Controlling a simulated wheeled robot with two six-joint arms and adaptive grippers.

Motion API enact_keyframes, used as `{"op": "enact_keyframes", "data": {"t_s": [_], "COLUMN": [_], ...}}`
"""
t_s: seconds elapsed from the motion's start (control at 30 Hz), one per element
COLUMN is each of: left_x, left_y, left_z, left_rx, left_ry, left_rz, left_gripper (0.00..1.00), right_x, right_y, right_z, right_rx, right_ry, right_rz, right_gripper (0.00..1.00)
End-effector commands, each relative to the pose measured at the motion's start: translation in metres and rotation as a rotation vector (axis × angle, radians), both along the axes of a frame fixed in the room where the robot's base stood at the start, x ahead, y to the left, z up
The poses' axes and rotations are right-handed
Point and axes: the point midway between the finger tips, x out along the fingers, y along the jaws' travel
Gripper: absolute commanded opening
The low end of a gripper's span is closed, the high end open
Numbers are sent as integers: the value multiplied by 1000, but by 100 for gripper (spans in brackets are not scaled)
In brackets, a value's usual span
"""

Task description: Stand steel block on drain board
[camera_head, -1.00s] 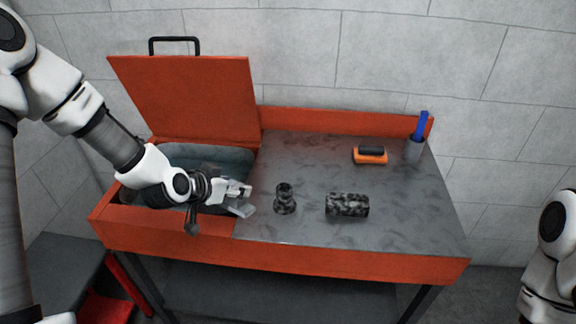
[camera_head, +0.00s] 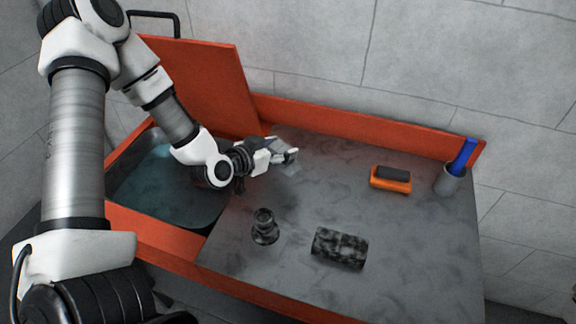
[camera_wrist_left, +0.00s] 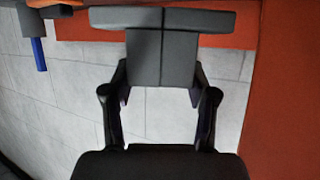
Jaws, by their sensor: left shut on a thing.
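My left gripper (camera_head: 278,152) is over the back left part of the grey drain board (camera_head: 330,180), just right of the basin. It is shut on a light grey piece, the steel block (camera_head: 291,156), which is small and partly hidden by the fingers in the head view. In the left wrist view grey faces (camera_wrist_left: 162,55) fill the space between the dark finger links; where the block ends and the fingertips begin is hard to tell. Contact with the board cannot be told. My right gripper is out of view.
An orange brush (camera_head: 391,179) and a grey cup (camera_head: 449,179) with a blue handle are at the back right. The raised red lid (camera_head: 195,85) is behind the basin (camera_head: 165,185).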

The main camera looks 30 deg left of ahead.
Motion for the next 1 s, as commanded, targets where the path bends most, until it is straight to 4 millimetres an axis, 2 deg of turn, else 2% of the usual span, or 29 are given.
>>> {"op": "enact_keyframes", "data": {"t_s": [0.03, 0.37, 0.77, 0.8, 0.87, 1.0], "left_x": [0, 0, 0, 0, 0, 0], "left_y": [0, 0, 0, 0, 0, 0], "left_z": [-11, -60, -68, -68, -68, -67], "left_rx": [4, 3, 1, 0, 0, 0], "left_ry": [2, 0, -2, 0, 0, 0], "left_rz": [-2, -2, 0, -1, 0, 0], "left_gripper": [0, 0, 0, 65, 83, 83], "right_x": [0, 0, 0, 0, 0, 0], "right_y": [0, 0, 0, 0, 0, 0], "right_z": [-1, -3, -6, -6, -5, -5], "right_rx": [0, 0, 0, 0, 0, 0], "right_ry": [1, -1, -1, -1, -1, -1], "right_rz": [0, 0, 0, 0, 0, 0], "right_gripper": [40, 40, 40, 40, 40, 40]}}
